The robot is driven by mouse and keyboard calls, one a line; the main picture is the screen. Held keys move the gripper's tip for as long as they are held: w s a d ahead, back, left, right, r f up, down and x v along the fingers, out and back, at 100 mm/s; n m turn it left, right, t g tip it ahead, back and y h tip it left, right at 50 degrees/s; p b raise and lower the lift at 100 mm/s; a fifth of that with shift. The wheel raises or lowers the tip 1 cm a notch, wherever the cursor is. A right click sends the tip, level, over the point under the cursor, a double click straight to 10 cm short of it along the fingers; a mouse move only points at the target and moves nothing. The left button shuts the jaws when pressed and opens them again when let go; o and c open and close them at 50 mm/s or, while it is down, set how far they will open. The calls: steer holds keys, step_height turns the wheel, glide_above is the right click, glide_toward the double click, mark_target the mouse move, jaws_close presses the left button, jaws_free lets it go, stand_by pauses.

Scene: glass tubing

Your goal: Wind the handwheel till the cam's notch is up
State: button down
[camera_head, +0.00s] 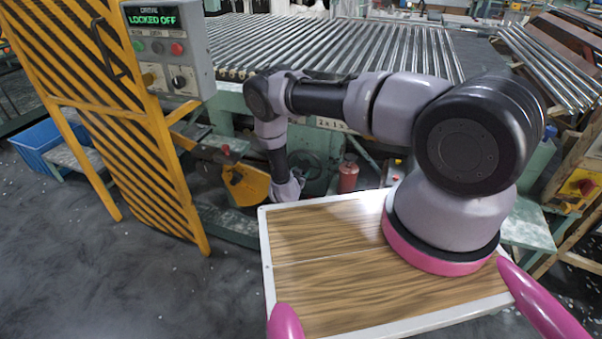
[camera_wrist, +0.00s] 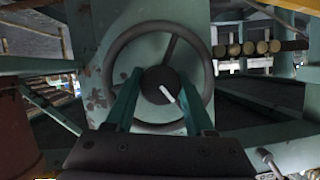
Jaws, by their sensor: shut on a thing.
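The handwheel (camera_wrist: 150,28) is a dark ring with a spoke and a black hub (camera_wrist: 160,78), on a teal machine face in the wrist view. A white mark on the hub points down and to the right. My gripper (camera_wrist: 159,86) has its two teal fingers on either side of the hub, shut on it. In the head view the handwheel (camera_head: 305,164) is partly hidden behind my arm, and my fingers are out of sight. An orange-yellow plate (camera_head: 248,186), perhaps the cam, shows left of my wrist; I cannot make out its notch.
A yellow-and-black striped gate (camera_head: 130,125) stands at left, with a grey control box (camera_head: 168,48) reading "LOCKED OFF". A red cylinder (camera_head: 348,175) stands right of the handwheel. The roller conveyor (camera_head: 330,48) lies behind. Open floor is at lower left.

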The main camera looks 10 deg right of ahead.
steer(key=m+t+y, duration=0.1)
steer(key=m, duration=0.1)
steer(key=m+t+y, duration=0.1)
steer(key=m, duration=0.1)
steer(key=shift+m, duration=0.3)
stand_by(0.5)
steer(key=shift+c, duration=1.3)
jaws_free()
steer(key=shift+s, duration=0.1)
steer(key=v, duration=1)
steer(key=shift+s, duration=0.4)
steer(key=shift+w+r, duration=0.1)
